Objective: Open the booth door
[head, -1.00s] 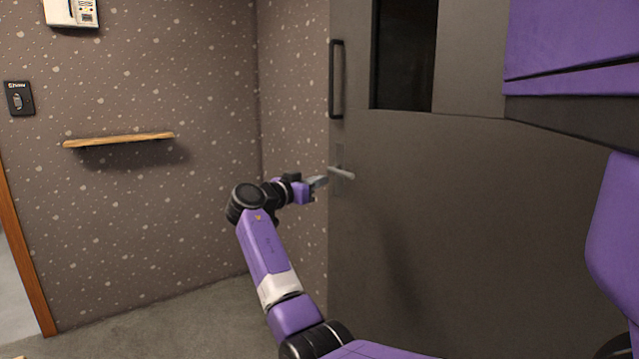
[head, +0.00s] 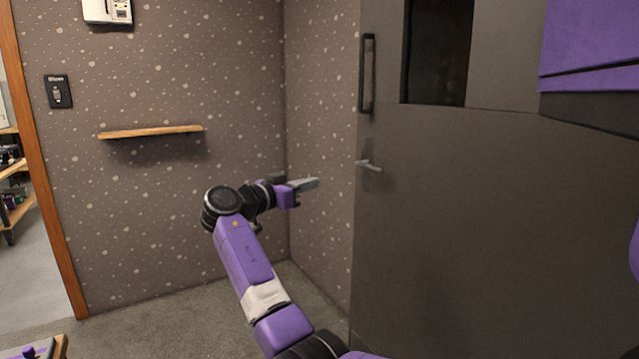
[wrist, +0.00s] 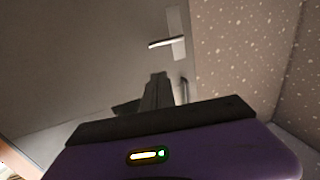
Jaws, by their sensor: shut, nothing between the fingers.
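The booth door (head: 440,210) is a large dark grey panel filling the right of the head view. It has a dark window (head: 437,50), a black vertical pull bar (head: 367,75) and a silver lever handle (head: 369,166) at its left edge. The lever lies roughly level. My gripper (head: 312,183) is shut and empty, to the left of the lever and apart from it. In the wrist view the lever (wrist: 166,43) shows beyond my gripper's fingers (wrist: 158,80), with a gap between. I cannot tell whether the door is latched.
A wooden shelf (head: 150,131) and a black switch plate (head: 58,91) are on the speckled wall. A doorway with an orange-brown frame (head: 40,160) is at the far left. Grey carpet (head: 200,310) lies clear below my arm. A wooden edge (head: 58,345) shows at bottom left.

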